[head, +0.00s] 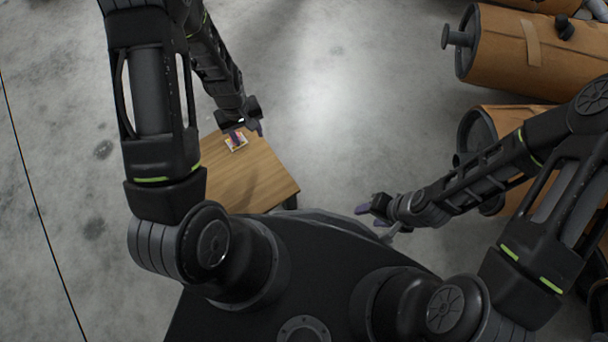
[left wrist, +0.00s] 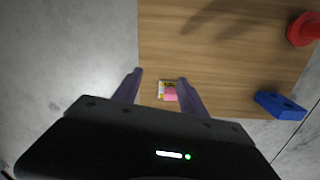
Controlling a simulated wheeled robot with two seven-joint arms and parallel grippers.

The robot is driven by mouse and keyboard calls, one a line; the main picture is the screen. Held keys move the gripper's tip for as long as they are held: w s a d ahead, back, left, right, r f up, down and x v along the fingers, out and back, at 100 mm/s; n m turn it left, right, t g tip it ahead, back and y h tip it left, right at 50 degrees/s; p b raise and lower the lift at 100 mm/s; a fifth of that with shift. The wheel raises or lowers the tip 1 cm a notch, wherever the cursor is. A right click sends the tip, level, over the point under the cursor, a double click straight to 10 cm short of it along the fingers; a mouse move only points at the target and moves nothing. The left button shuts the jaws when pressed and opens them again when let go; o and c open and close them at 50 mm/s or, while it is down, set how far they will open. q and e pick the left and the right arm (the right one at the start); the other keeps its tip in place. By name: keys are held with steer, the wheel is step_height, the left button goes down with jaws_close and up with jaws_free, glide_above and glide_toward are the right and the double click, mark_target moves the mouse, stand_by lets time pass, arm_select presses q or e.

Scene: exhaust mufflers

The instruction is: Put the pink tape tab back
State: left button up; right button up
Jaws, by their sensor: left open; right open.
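A small item with pink, yellow and white parts (left wrist: 168,90) lies on the wooden table; its pink part (left wrist: 170,97) faces the wrist in the left wrist view. In the head view it shows as a small bright patch (head: 236,143) near the table's far edge. My left gripper (head: 246,126) is open above it. In the left wrist view its two purple fingers (left wrist: 158,84) stand on either side of the item, with nothing held. Whether the pink part is loose is too small to tell. My right gripper (head: 370,207) is open and empty, right of the table.
The wooden table (head: 262,185) is mostly bare. A red round object (left wrist: 303,29) and a blue block with holes (left wrist: 280,105) show at its right in the left wrist view. Brown mufflers (head: 535,55) lie at the right. Grey floor (head: 340,110) is clear beyond the table.

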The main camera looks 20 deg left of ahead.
arm_select(q)
steer(key=s+d+f+m, duration=0.1)
steer(key=d, duration=0.2)
steer(key=s+d+f+m+h, duration=0.1)
steer(key=s+d, duration=0.1)
steer(key=d, duration=0.1)
steer(key=s+d+f, duration=0.1)
steer(key=s+d, duration=0.1)
steer(key=d, duration=0.2)
steer(key=shift+s+d+f+m, duration=0.1)
steer(key=shift+f+m, duration=0.15)
steer(key=shift+m, duration=0.15)
steer(key=s+d+m+h, duration=0.2)
steer(key=s+d, duration=0.4)
steer(key=d, duration=0.5)
steer(key=shift+s+r+m+t, duration=0.25)
steer(key=shift+m+t, duration=0.15)
steer(key=shift+m, duration=0.3)
steer(key=shift+d, duration=0.1)
steer(key=shift+c, duration=0.4)
